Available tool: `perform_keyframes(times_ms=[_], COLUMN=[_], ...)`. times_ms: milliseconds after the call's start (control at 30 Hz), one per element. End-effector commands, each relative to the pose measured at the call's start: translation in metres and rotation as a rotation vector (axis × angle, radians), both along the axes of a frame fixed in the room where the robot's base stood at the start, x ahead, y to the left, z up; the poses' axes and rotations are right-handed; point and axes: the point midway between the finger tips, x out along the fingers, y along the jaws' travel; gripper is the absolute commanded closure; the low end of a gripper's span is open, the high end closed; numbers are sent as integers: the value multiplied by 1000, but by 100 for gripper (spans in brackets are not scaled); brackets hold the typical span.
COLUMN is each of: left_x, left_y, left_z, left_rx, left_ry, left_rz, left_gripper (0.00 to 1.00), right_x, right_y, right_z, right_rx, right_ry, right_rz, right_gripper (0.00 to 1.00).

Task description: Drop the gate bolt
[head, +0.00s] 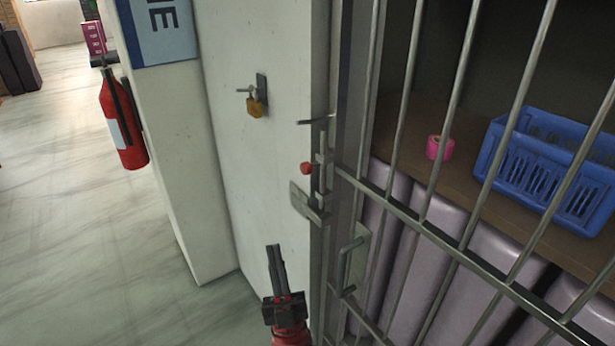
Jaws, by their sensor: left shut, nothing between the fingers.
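The barred metal gate (435,229) fills the right side of the head view. The gate bolt (323,158) is on the edge of the gate by the wall post, with a red knob (306,168) pointing left. A grey metal plate (304,202) sits just below the knob. My left gripper (273,247) is below and a little left of the bolt, pointing up, shut and empty. It is apart from the knob. Whether the bolt's lower end sits in a socket cannot be made out. My right gripper is not in view.
A brass padlock (255,107) hangs on the white wall left of the bolt. A U-shaped gate handle (350,265) juts out below right. A red fire extinguisher (121,120) hangs further left. Behind the bars are a blue basket (545,165) and pink tape (440,148).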

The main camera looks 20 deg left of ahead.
Motion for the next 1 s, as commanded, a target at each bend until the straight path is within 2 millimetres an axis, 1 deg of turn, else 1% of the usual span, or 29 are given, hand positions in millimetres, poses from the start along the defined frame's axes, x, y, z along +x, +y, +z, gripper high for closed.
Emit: perform_keyframes(times_ms=[33,100,200,267,400,633,733,867,1000], left_x=[24,54,82,92,99,99,101,109,125], left_y=[-6,-17,-35,-44,-51,-50,-49,-43,-34], left_z=[9,18,30,34,37,37,41,54,76], left_rx=[-33,-51,-46,-35,-24,-23,-22,-22,-22], left_ry=[54,153,246,283,312,310,310,307,307], left_rz=[30,60,70,68,68,72,73,73,74], left_gripper=[100,100,100,100,100,100,100,100,100], right_x=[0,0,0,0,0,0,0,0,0], right_y=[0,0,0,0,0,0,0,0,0], right_z=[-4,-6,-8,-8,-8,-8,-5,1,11], right_rx=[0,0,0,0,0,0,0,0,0], right_ry=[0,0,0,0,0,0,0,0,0], right_rz=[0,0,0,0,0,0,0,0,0], right_gripper=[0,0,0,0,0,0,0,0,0])
